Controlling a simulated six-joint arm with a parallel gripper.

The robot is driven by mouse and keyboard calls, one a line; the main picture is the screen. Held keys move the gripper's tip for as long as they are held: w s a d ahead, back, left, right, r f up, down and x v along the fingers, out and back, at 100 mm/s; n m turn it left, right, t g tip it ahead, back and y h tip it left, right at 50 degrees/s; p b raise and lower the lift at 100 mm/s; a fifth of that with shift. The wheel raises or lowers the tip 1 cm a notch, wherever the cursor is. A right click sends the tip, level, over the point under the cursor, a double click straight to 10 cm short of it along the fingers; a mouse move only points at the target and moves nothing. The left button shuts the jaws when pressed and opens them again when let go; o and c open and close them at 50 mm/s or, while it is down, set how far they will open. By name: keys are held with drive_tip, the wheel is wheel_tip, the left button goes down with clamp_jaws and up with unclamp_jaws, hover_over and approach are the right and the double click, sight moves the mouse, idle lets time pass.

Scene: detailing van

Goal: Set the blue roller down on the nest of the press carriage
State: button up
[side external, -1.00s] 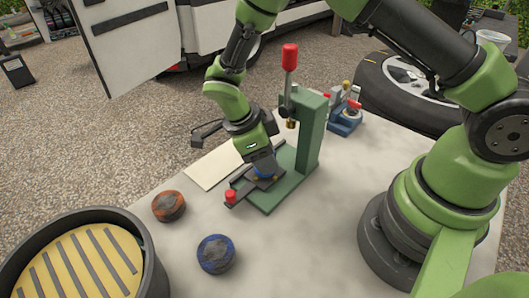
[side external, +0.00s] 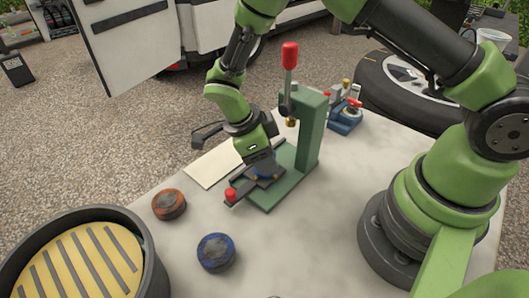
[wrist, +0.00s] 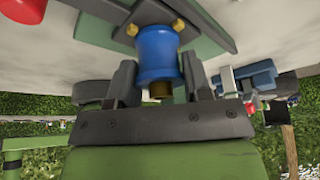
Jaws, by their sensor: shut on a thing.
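The blue roller (wrist: 157,55) is between the two fingers of my gripper (wrist: 157,82) in the wrist view. My gripper is shut on it. In the side view only a sliver of the roller (side external: 263,175) shows below my gripper (side external: 264,168). The dark press carriage (side external: 242,186), with a red knob at its front end, lies under it on the base of the green press (side external: 308,130). In the wrist view the roller's far end is at the carriage plate (wrist: 100,22), beside two brass pins. The nest is hidden, so I cannot tell whether the roller is fully seated.
The press column and its red-topped lever (side external: 290,57) stand close to the right of my gripper. An orange-topped puck (side external: 169,205) and a blue-topped puck (side external: 216,252) lie in front. A dark bucket (side external: 153,262) is at lower left. A small blue vise (side external: 344,121) stands behind.

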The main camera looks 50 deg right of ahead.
drive_tip(key=o, duration=1)
drive_tip(key=v, duration=1)
drive_tip(key=shift+d, duration=0.1)
drive_tip(key=shift+r, duration=0.1)
drive_tip(key=s+d+r+n+t+y, duration=0.3)
drive_tip(key=s+r+n+t+y, duration=0.15)
drive_tip(key=r+n, duration=0.65)
drive_tip(key=s+d+r+n+t, duration=0.1)
drive_tip(key=s+r+n, duration=0.1)
drive_tip(key=s+n, duration=0.1)
drive_tip(key=s+r+n+t, duration=0.2)
drive_tip(key=s+n, duration=0.2)
drive_tip(key=s, duration=0.1)
drive_tip(key=s+d+r+n+t+y, duration=0.1)
drive_tip(key=s+r+n+t, duration=0.1)
drive_tip(key=s+n, duration=0.1)
drive_tip(key=shift+s+d+r+n+t, duration=0.1)
drive_tip(key=shift+s+d+n+t, duration=0.1)
drive_tip(key=shift+s, duration=0.15)
drive_tip(key=shift+s+d+r+n+t, duration=0.1)
drive_tip(key=shift+s+d+n, duration=0.1)
drive_tip(key=shift+s, duration=0.2)
